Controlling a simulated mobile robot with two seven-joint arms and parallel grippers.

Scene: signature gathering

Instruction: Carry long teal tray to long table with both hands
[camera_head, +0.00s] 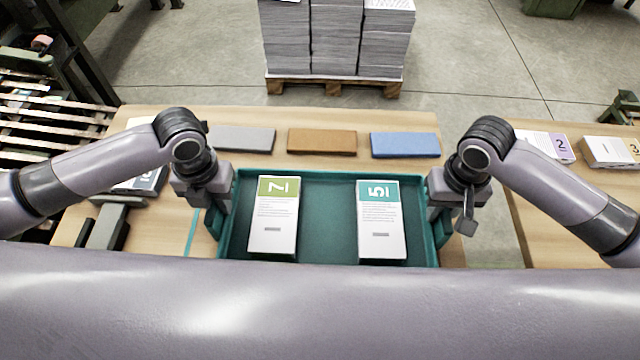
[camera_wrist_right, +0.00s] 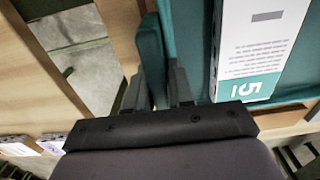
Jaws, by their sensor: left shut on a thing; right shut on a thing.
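The long teal tray (camera_head: 328,218) is in front of me, its near edge hidden behind my own body. It holds two stacks of white booklets, a green-topped "7" stack (camera_head: 274,222) on the left and a teal-topped "5" stack (camera_head: 381,225) on the right. My left gripper (camera_head: 218,217) is shut on the tray's left side. My right gripper (camera_head: 434,212) is shut on its right side. In the right wrist view the right fingers (camera_wrist_right: 161,88) pinch the tray's wall (camera_wrist_right: 152,50). The tray is over a wooden table (camera_head: 270,112); I cannot tell whether it touches it.
Grey (camera_head: 243,139), brown (camera_head: 321,142) and blue (camera_head: 405,145) slabs lie beyond the tray. Another wooden table (camera_head: 545,225) with booklet stacks (camera_head: 608,151) stands right, across a floor gap. Paper piles on a pallet (camera_head: 335,87) stand behind. Slatted rollers (camera_head: 50,125) are at left.

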